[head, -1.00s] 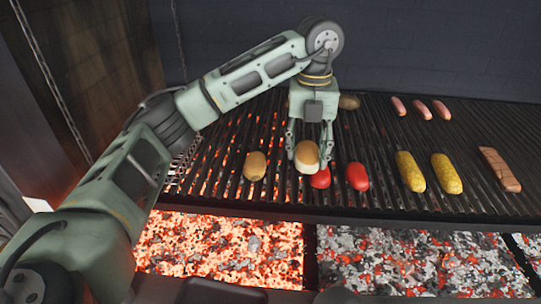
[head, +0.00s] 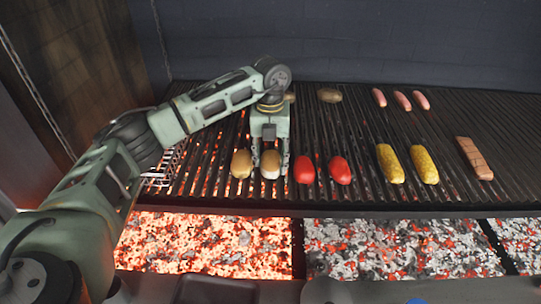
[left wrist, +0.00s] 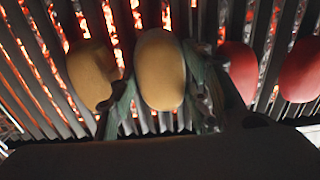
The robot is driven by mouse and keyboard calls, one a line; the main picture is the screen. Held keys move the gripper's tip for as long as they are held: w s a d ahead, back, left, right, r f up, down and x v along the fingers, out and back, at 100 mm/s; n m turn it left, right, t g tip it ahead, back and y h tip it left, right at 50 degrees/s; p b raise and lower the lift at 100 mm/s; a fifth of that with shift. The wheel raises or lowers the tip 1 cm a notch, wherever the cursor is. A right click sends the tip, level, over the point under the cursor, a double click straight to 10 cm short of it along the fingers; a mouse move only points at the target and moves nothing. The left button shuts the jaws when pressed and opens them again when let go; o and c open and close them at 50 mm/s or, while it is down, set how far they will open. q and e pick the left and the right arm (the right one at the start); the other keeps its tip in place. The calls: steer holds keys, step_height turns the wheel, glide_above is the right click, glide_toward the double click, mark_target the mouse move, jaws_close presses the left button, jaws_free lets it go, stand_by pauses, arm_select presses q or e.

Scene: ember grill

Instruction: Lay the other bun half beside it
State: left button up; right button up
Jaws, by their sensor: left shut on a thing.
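One bun half (head: 241,163) lies on the grill grate at the left, over the glowing coals. The other bun half (head: 270,164) is right beside it, between the fingers of my left gripper (head: 269,160). In the left wrist view the held bun half (left wrist: 159,70) sits between the two green fingers, and the first bun half (left wrist: 91,75) is just left of the left finger. My left gripper points down and is shut on the bun half, at grate level. Whether the bun touches the bars is hard to tell. My right gripper is not in view.
Two red tomatoes (head: 304,169) lie just right of the gripper. Two corn cobs (head: 390,163), a brown scored piece (head: 474,158), several sausages (head: 402,100) and a potato-like item (head: 329,95) lie further off. A wire rack (head: 163,166) is at the left.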

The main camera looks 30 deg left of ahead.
mark_target(271, 159)
arm_select(q)
steer(key=shift+f, duration=0.2)
steer(key=o, duration=0.7)
steer(key=shift+r, duration=0.35)
step_height(271, 159, up, 12)
steer(key=b, duration=0.3)
steer(key=shift+b, duration=0.35)
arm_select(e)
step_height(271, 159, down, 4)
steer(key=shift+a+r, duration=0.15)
arm_select(q)
steer(key=shift+f, duration=0.15)
